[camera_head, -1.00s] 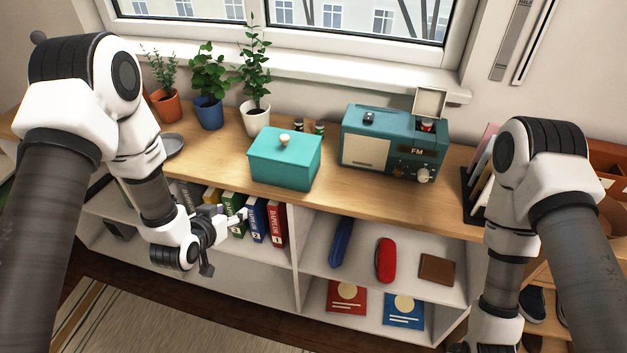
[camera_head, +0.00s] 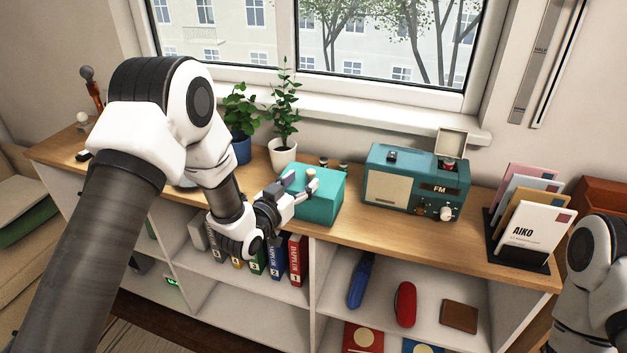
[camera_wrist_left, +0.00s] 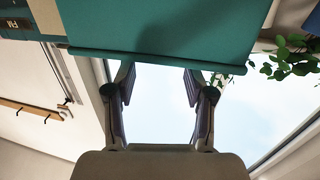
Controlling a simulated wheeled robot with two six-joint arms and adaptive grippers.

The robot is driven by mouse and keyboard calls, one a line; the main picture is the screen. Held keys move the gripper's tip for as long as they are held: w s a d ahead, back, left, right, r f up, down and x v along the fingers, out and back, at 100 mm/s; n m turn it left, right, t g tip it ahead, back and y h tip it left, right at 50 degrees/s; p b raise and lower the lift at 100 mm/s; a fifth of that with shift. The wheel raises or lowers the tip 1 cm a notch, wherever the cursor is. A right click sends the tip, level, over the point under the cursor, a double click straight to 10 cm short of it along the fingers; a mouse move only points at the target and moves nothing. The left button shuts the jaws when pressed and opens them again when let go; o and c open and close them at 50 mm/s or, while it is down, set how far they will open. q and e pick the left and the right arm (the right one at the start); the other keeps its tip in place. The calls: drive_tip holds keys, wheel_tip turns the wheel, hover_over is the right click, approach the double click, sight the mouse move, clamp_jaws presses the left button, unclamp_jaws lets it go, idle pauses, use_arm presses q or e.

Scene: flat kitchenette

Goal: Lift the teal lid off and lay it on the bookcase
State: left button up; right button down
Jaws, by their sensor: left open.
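The teal lid (camera_head: 331,179) sits on the teal box (camera_head: 322,214) on top of the bookcase (camera_head: 400,222), with a small pale knob (camera_head: 312,173) in its middle. My left gripper (camera_head: 302,184) is open at the left front of the lid, its fingers near the knob. I cannot tell whether they touch it. In the left wrist view the teal lid (camera_wrist_left: 160,25) fills the top, its edge crossing just beyond the open, empty fingers (camera_wrist_left: 160,78); the knob does not show there. My right gripper is out of view; only part of the right arm shows.
A teal radio (camera_head: 415,183) stands right of the box, a potted plant (camera_head: 283,150) behind left. A letter rack (camera_head: 520,255) stands at the right end. The wooden top is bare in front of the radio. Books (camera_head: 275,258) fill part of the shelf below.

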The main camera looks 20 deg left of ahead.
sight(308, 174)
use_arm(q)
drive_tip(key=p+x, duration=0.1)
drive_tip(key=x, duration=0.4)
drive_tip(key=shift+w, duration=0.2)
drive_tip(key=shift+s, duration=0.15)
drive_tip(key=c, duration=0.3)
clamp_jaws()
drive_tip(key=shift+r, duration=0.1)
